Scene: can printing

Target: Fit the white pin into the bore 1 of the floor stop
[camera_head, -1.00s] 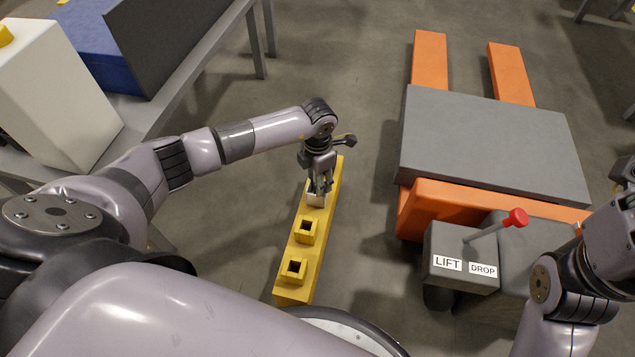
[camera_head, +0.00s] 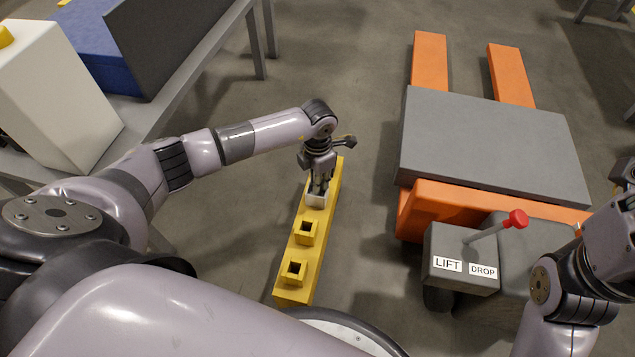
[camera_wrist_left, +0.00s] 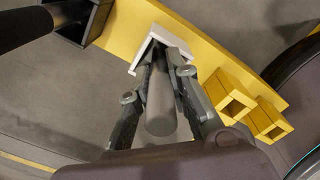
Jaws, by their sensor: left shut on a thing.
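The yellow floor stop (camera_head: 291,249) lies on the floor as a long bar, with two open square sockets (camera_head: 305,231) on its near part. My left gripper (camera_head: 319,192) points down over the far part and is shut on the white pin (camera_head: 317,202). A grey cylinder (camera_wrist_left: 160,105) shows between the fingers in the left wrist view, and a white square-edged part (camera_wrist_left: 143,54) lies just past the fingertips against the yellow bar. The pin's lower end is hidden, so I cannot tell how deep it sits. My right gripper is not clearly in view.
An orange pallet truck with a grey slab (camera_head: 490,145) and a LIFT/DROP control box (camera_head: 460,258) stands at the right. A table (camera_head: 200,65) with a blue item and a white box (camera_head: 55,95) is at the left. Floor between is clear.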

